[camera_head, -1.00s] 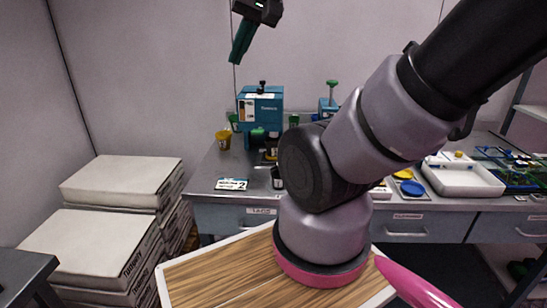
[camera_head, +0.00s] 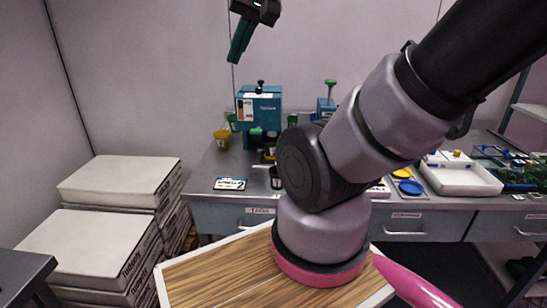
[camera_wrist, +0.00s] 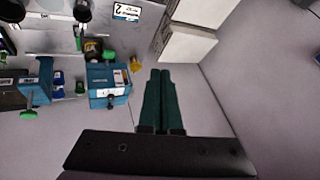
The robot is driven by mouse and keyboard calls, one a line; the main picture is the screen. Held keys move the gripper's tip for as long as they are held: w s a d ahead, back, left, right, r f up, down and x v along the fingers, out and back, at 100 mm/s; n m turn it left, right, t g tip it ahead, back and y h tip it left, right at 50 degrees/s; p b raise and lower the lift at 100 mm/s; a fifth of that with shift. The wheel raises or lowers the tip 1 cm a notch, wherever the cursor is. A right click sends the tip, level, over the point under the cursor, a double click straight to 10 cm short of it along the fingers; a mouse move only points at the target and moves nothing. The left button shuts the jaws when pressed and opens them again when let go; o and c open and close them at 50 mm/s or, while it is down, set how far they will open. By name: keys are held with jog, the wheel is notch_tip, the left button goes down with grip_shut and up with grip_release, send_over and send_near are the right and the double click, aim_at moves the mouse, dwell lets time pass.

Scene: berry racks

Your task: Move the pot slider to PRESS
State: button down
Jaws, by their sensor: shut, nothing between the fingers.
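A blue bench machine (camera_head: 259,108) with a dark knob on top stands toward the back of the grey bench, left of my arm. It also shows in the wrist view (camera_wrist: 108,82), turned over. A small dark pot (camera_head: 270,152) sits low at its front right. I cannot make out the pot slider itself or a PRESS mark at this size. My gripper (camera_head: 235,60) is high above the machine, near the back wall, well apart from it. Its green fingers are together and empty, as the wrist view (camera_wrist: 161,72) shows.
Yellow pots (camera_head: 221,139) stand left of the machine. A card marked 2 (camera_head: 230,184) lies at the bench front. A second blue device with a green knob (camera_head: 329,100) stands right. My arm hides the bench middle. White stacked boxes (camera_head: 119,183) stand left; a white tray (camera_head: 462,178) lies right.

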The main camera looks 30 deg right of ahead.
dwell(0.3)
jog(key=c, duration=0.8)
grip_release()
jog(key=shift+w+d, duration=0.15)
jog(key=shift+w, duration=0.05)
jog(key=w+d+f+g+h, duration=0.2)
jog(key=w+d+f, duration=0.35)
jog(key=w, duration=0.25)
jog(key=w+d+f+g, duration=0.1)
jog(key=w+d+f, duration=0.1)
jog(key=d+f, duration=0.3)
jog(key=w+d+f+g, duration=0.2)
jog(key=w+d+f, duration=0.1)
jog(key=d+f, duration=0.3)
jog(key=w+d+f+g, duration=0.2)
jog(key=d+f, duration=0.3)
jog(key=f, duration=0.4)
jog(key=shift+w+d+m, duration=0.4)
jog(key=shift+w, duration=0.2)
notch_tip(320, 180, down, 11)
jog(key=shift+f, duration=0.1)
grip_shut()
